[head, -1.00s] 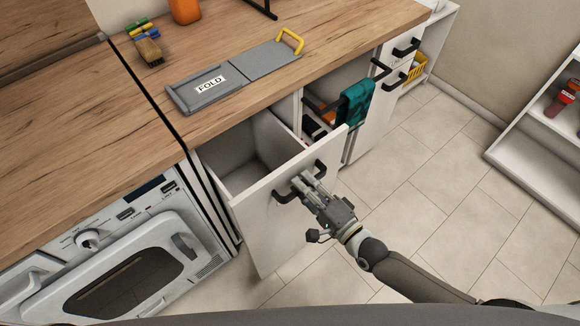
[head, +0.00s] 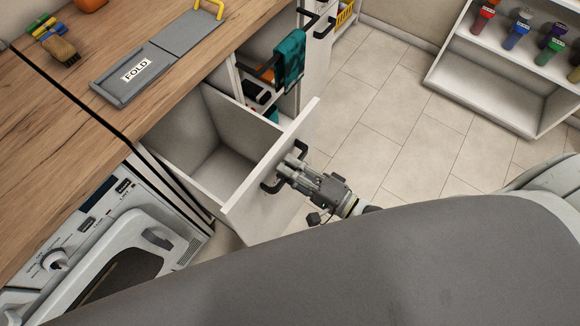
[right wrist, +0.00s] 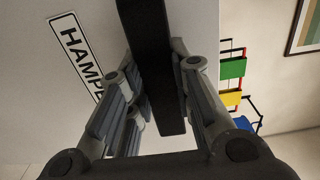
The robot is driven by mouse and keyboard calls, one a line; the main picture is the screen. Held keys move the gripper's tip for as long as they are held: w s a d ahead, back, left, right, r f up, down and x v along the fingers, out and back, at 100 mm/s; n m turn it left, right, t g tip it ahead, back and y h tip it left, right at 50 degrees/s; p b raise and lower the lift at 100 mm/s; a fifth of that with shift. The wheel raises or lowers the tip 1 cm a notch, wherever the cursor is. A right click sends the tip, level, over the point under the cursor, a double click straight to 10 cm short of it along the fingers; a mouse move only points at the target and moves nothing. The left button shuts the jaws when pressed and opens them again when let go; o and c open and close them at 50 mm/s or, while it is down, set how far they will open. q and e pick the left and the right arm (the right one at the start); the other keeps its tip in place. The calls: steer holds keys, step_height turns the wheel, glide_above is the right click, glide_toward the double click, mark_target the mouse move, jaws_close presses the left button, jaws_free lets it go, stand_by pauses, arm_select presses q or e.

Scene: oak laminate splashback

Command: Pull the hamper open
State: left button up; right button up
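The hamper (head: 252,212) is a white pull-out drawer under the wooden worktop. It stands well open, and its inside looks empty from here. Its front carries a black bar handle (head: 268,186) and, in the right wrist view, a label (right wrist: 78,52) of which "HAMPE" can be read. My right gripper (head: 286,170) is at the handle. In the right wrist view its fingers (right wrist: 158,85) lie on both sides of the black bar, closed against it. My left gripper is not in view.
A grey folding board (head: 135,75) lies on the worktop (head: 60,125). Tiled floor (head: 395,130) is clear towards the white shelf (head: 490,85).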

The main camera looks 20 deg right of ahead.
steer(key=o, duration=0.4)
steer(key=shift+s+d, duration=0.1)
steer(key=v, duration=1.1)
steer(key=shift+s+d, duration=0.2)
steer(key=shift+s, duration=0.1)
